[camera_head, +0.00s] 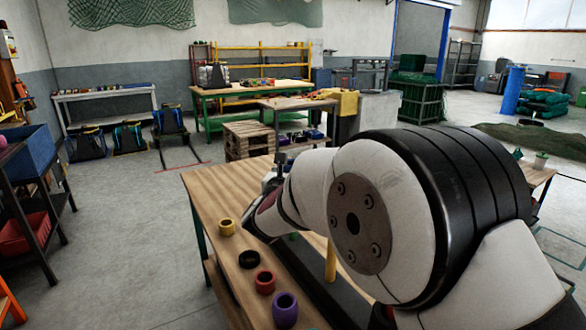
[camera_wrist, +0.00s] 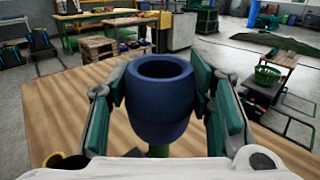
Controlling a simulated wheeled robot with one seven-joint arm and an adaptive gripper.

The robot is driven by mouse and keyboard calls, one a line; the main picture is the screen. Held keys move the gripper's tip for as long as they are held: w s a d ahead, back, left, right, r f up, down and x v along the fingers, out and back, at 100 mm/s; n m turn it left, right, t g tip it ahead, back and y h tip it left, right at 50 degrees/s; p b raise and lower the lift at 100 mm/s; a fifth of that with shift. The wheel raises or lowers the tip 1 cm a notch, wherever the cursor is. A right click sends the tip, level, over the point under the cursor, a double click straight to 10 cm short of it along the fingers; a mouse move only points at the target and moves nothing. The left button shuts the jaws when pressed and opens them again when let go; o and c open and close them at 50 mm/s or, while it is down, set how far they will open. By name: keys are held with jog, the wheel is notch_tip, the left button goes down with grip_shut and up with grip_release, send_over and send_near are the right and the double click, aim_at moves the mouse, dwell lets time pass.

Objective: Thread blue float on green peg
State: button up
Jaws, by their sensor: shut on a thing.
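In the wrist view my gripper (camera_wrist: 161,92) is shut on the blue float (camera_wrist: 158,118), a thick ring held upright between the green finger pads. Its hole faces up and looks dark, with no peg tip visible in it. Part of the green peg (camera_wrist: 158,151) shows just below the float. I cannot tell whether the peg enters the float from below. In the head view my arm hides the blue float and most of my gripper. A small green piece, perhaps the peg, shows there beside the arm (camera_head: 294,236).
On the wooden table (camera_head: 212,190) stand a yellow float (camera_head: 227,227), a black float (camera_head: 249,259), a red float (camera_head: 265,281) and a purple float (camera_head: 285,310). A yellow peg (camera_head: 330,262) rises from a dark base (camera_head: 312,288). The table's left part is clear.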

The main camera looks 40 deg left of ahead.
jog(key=o, duration=1.3)
jog(key=shift+s, duration=0.1)
jog(key=v, duration=1.2)
